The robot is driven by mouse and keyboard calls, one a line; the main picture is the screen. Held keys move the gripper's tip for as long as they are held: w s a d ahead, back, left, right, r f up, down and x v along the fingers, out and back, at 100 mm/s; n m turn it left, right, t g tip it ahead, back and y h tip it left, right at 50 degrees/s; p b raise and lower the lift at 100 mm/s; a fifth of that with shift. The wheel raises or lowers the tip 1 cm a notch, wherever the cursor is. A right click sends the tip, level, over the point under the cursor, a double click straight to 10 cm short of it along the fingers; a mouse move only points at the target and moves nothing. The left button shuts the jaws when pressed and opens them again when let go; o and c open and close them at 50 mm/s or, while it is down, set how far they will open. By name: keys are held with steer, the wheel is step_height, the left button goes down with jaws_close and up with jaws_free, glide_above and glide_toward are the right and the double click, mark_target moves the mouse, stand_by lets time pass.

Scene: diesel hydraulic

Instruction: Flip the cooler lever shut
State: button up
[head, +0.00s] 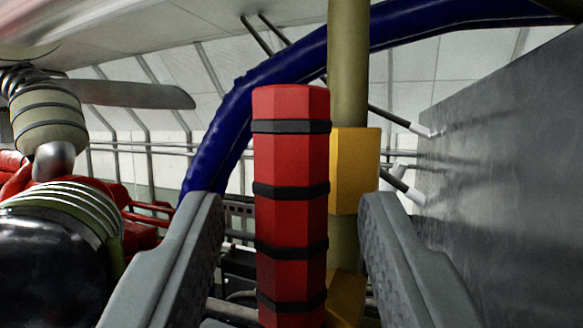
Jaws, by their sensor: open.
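The cooler lever appears to be the upright red handle (291,190) with black bands, in the middle of the head view. My gripper (291,215) is open, with one grey finger to the left of the red handle and one to the right. A gap shows between the handle and each finger, so I see no contact. The handle stands nearly vertical. Its lower end runs out of the bottom of the view, so its pivot is hidden.
A yellow block (354,170) on an olive pipe (348,60) stands just behind the handle. A thick blue hose (240,110) arches behind. A grey metal panel (510,170) fills the right side. Dark round machinery (55,255) and a ribbed hose (48,118) crowd the left.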

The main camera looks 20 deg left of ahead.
steer(key=shift+x, duration=1)
jaws_close()
